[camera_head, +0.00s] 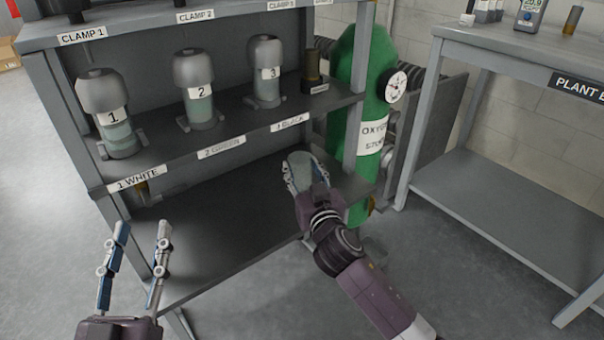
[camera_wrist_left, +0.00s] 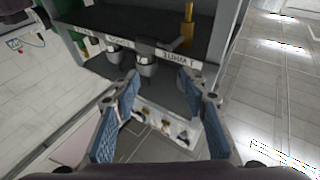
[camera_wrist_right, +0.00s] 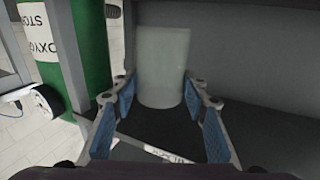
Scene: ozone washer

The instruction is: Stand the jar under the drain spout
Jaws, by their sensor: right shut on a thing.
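A clear, pale jar (camera_head: 299,163) is at the right end of the lower shelf space, below the "3 BLACK" label. My right gripper (camera_head: 306,180) is shut on it, and the jar (camera_wrist_right: 162,68) stands between the fingers in the right wrist view. I cannot tell whether its base touches the shelf. A brass fitting (camera_head: 142,192) shows under the middle shelf near the "1 WHITE" label; I cannot tell which fitting is the drain spout. My left gripper (camera_head: 136,245) is open and empty in front of the rack's left side.
Numbered vessels (camera_head: 202,92) stand along the middle shelf (camera_head: 235,121), with a dark bottle (camera_head: 312,70) at its right. The lower shelf (camera_head: 215,235) has bare room. A green oxygen cylinder (camera_head: 362,80) stands close right of the rack. A grey bench (camera_head: 500,190) is farther right.

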